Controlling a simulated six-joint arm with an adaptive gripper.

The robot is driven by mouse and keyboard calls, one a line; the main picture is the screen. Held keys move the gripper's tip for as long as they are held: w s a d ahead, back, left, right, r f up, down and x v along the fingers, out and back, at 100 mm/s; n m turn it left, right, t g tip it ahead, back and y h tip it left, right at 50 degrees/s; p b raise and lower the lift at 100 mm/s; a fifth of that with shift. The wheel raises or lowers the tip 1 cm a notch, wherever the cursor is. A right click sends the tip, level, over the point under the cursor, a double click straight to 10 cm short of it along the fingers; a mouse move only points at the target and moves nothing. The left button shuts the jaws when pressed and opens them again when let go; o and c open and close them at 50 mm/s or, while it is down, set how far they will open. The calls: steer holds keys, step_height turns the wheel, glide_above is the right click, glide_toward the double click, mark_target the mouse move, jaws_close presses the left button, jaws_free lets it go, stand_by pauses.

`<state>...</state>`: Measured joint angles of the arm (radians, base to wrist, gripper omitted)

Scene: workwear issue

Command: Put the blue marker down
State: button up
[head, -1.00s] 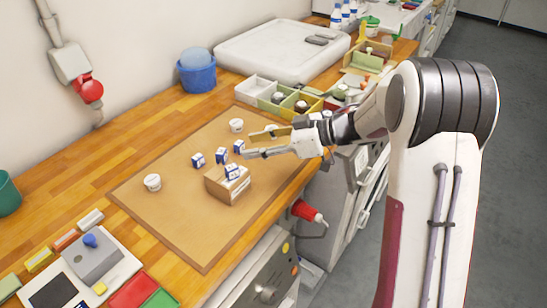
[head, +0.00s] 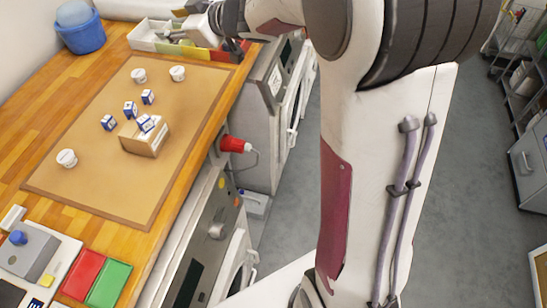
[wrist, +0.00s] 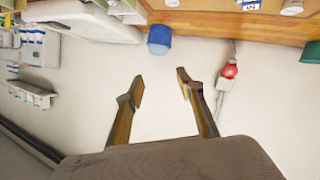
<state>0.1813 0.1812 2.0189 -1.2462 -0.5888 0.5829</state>
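Several small blue-and-white blocks are in the head view; I cannot tell which, if any, is the blue marker. One (head: 147,123) lies on top of a cardboard-coloured box (head: 142,145). Others stand on the brown mat behind and left of it: a left one (head: 108,122), a middle one (head: 130,109) and a far one (head: 148,96). My gripper (head: 186,12) is at the top of the head view, near the divided bins and away from the blocks. In the wrist view my gripper (wrist: 160,84) has its fingers apart with nothing between them.
White cups (head: 66,157) stand on the mat (head: 95,190). A blue bucket (head: 80,34) is at the back left. The divided bins (head: 150,38) lie beyond the mat. A grey device with a blue knob (head: 18,238) and red and green trays (head: 108,283) are at the front left.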

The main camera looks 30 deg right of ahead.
steer(key=s+d+r+m+g+h, duration=0.1)
steer(key=s+d+r+m+h, duration=0.15)
steer(key=s+d+h, duration=0.4)
steer(key=s+d+r+m+h, duration=0.1)
steer(key=s+d+m, duration=0.25)
steer(key=s, duration=0.55)
steer(key=s+a+f+m+g, duration=0.1)
steer(key=s+a+f+g, duration=0.1)
steer(key=s, duration=0.6)
steer(key=s+a+f+m+g+y, duration=0.1)
steer(key=s+f, duration=0.3)
steer(key=s, duration=0.4)
steer(key=s+a+f+m+g+y, duration=0.1)
steer(key=s+a+f+g, duration=0.2)
steer(key=s, duration=0.5)
steer(key=shift+s+a+f, duration=0.35)
steer(key=shift+a+f, duration=0.1)
steer(key=shift+a, duration=0.15)
steer(key=shift+o, duration=0.5)
steer(key=shift+a, duration=0.1)
